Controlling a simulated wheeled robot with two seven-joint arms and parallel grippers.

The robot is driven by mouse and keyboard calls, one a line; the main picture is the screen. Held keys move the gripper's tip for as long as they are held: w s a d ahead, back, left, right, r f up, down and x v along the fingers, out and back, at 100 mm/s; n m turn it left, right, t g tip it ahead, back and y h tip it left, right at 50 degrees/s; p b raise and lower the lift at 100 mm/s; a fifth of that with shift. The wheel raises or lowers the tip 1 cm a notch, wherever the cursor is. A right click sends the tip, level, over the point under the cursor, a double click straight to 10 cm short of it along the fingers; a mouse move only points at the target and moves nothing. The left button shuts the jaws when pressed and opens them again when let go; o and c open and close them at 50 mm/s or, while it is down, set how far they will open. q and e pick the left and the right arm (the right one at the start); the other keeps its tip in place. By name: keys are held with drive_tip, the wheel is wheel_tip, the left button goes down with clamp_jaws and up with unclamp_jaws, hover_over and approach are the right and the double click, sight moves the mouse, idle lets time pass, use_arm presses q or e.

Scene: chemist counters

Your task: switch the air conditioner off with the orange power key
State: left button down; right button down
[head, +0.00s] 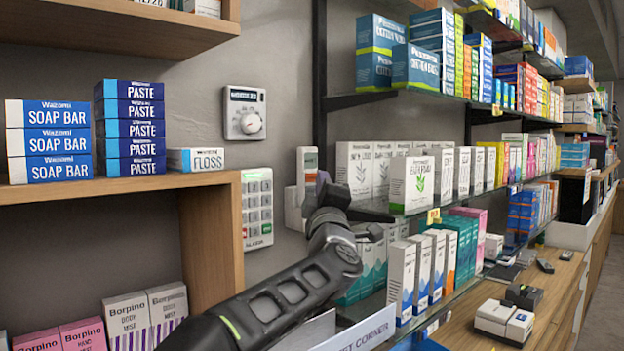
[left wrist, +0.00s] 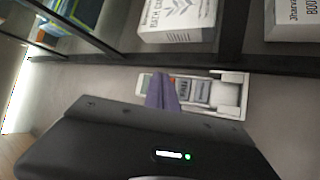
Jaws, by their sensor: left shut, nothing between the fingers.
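A white wall unit (head: 306,170), which looks like a remote control in a holder, is on the grey wall beside the glass shelves. It also shows in the left wrist view (left wrist: 232,98), with grey keys on its face. A small reddish-orange patch, perhaps the power key, shows just by my fingertips and is mostly hidden. My left gripper (head: 322,182) is shut and empty, its purple fingers (left wrist: 161,92) pointing at the unit's face. I cannot tell whether they touch it. The air conditioner is not identifiable. My right gripper is not in view.
A dial thermostat (head: 245,113) and a keypad (head: 257,208) are on the wall to the left. A wooden shelf (head: 130,187) holds soap, paste and floss boxes. Glass shelves (head: 440,205) full of boxes stand close on the right. A wooden counter (head: 545,300) is below.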

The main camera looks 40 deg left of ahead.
use_arm(q)
drive_tip(key=shift+a, duration=0.15)
drive_tip(key=shift+a, duration=0.25)
